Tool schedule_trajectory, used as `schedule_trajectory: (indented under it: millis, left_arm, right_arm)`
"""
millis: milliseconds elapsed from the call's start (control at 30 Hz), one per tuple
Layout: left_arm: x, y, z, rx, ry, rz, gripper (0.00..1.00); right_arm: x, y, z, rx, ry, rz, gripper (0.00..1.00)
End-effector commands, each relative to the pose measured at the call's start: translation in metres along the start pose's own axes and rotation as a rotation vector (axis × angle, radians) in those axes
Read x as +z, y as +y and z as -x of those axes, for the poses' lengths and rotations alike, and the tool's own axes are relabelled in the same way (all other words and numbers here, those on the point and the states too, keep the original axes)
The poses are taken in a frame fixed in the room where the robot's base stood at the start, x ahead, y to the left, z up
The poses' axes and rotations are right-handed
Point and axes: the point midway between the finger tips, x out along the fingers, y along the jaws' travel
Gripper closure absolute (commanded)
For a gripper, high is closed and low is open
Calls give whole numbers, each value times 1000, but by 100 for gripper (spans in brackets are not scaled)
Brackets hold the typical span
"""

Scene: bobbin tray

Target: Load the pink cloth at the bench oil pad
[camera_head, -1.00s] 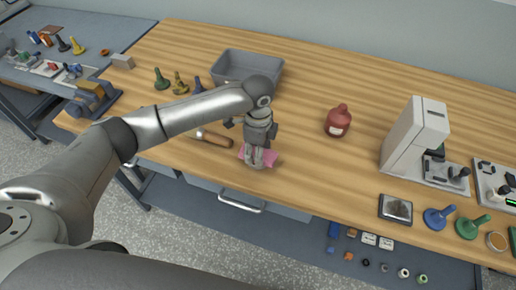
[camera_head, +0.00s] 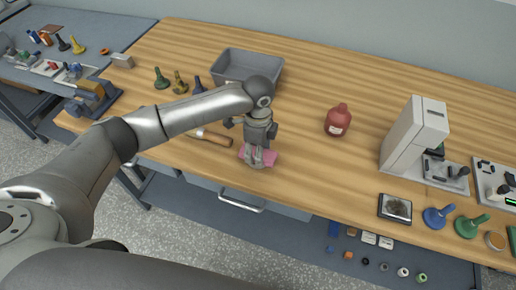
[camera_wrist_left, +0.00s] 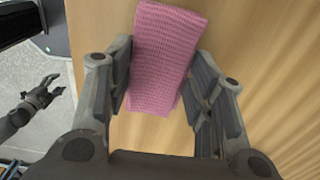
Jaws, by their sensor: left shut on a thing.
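The pink cloth (camera_head: 244,153) is at the front edge of the wooden bench, below my left gripper (camera_head: 258,162). In the left wrist view the cloth (camera_wrist_left: 165,55) is a folded, ribbed strip between the two fingers of my left gripper (camera_wrist_left: 160,108), which is shut on it. I cannot tell whether the cloth still touches the bench. The oil pad (camera_head: 396,207), a dark square in a shallow tray, lies near the bench's front edge, far to the right of the cloth. My right gripper (camera_wrist_left: 47,92) shows small over the floor in the left wrist view, fingers apart and empty.
A wooden-handled tool (camera_head: 214,138) lies just left of my left gripper. A grey bin (camera_head: 232,52) stands behind. Bare wood lies between the cloth and the oil pad.

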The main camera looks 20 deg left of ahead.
Motion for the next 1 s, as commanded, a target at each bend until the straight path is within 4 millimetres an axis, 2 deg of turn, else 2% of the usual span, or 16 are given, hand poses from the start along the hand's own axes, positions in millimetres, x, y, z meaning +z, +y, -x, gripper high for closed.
schedule_trajectory:
  millis: [1000]
  left_arm:
    - [0,1,-2,1,0,0,70]
  right_arm:
    - [-1,-2,6,-3,1,-1,45]
